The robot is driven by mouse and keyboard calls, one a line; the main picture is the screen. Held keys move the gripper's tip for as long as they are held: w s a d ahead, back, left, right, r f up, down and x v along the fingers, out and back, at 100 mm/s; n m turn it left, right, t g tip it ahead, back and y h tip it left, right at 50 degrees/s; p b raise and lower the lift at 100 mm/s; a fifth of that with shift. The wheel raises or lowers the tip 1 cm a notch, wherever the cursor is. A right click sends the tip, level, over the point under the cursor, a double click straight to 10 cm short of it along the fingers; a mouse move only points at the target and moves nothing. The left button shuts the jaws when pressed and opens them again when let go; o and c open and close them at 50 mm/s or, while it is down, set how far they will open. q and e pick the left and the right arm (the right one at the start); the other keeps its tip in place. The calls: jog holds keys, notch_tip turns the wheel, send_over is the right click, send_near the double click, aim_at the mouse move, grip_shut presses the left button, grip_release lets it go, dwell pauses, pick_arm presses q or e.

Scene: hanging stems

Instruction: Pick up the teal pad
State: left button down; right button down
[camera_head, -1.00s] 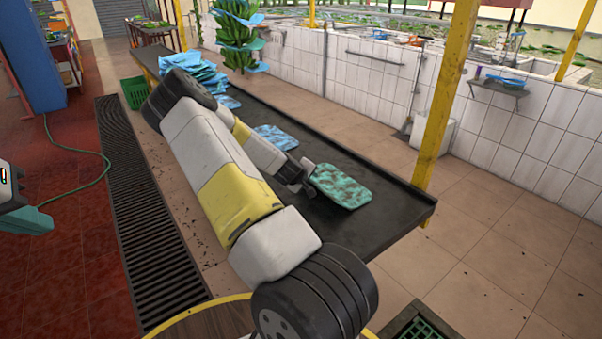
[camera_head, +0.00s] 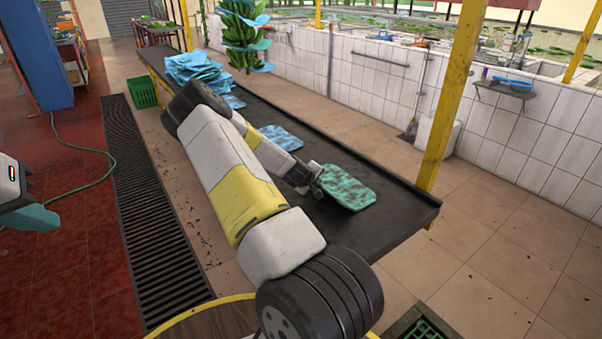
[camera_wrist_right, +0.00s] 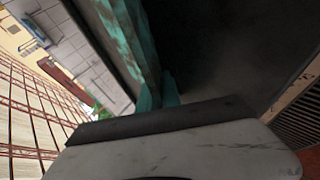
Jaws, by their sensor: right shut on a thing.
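The teal pad (camera_head: 347,187) is a flat, mottled teal piece with rounded corners at the near end of the dark table. My right arm reaches over the table, and its gripper (camera_head: 315,183) is at the pad's left end, shut on it. The pad looks low over the tabletop; I cannot tell whether it touches. In the right wrist view, the teal pad (camera_wrist_right: 127,38) shows edge-on beside the teal fingertips (camera_wrist_right: 158,92). My left gripper (camera_head: 28,216) shows partly at the left edge, away from the table; its jaw opening is not clear.
The dark table (camera_head: 400,200) also bears a blue pad (camera_head: 281,137) and a blue pile (camera_head: 195,70) farther back. Green bananas (camera_head: 243,38) hang beyond it. A yellow post (camera_head: 452,100) stands close to its right edge. A green crate (camera_head: 142,92) is on the floor.

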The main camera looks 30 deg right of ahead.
jog(key=shift+r, duration=0.55)
jog(key=shift+s+a+r, duration=0.1)
jog(key=shift+s+r, duration=0.2)
jog(key=shift+r, duration=0.35)
jog(key=shift+s+a+r, duration=0.1)
jog(key=shift+s+r, duration=0.15)
jog(key=shift+r, duration=0.35)
jog(key=s+a+r, duration=0.1)
jog(key=s+a, duration=0.4)
jog(key=s, duration=0.8)
jog(key=shift+s+a+r, duration=0.15)
jog(key=shift+s+r, duration=0.05)
jog(key=shift+s, duration=0.2)
